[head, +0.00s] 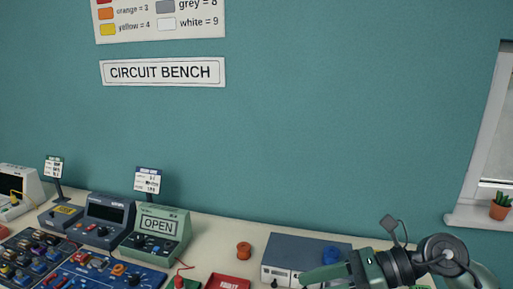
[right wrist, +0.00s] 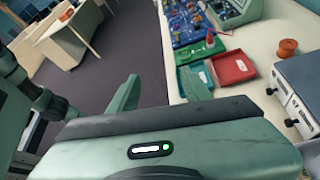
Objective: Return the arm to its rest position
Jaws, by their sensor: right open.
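My right arm (head: 420,262) reaches in from the lower right of the head view, low over the right part of the bench. Its green gripper (head: 325,273) points left, in front of a blue-grey instrument box. In the right wrist view the gripper's body fills the bottom, and one green finger (right wrist: 125,95) stands out over the floor beside the bench edge. My left gripper is in neither view.
The bench holds a red tray (right wrist: 232,67), a green tray (right wrist: 195,80), an orange spool (head: 244,249), a blue-grey instrument box (head: 290,250), a green meter reading OPEN (head: 160,228) and component boards (head: 100,272). A plant (head: 500,206) stands on the window sill. Open floor (right wrist: 125,48) lies left of the bench.

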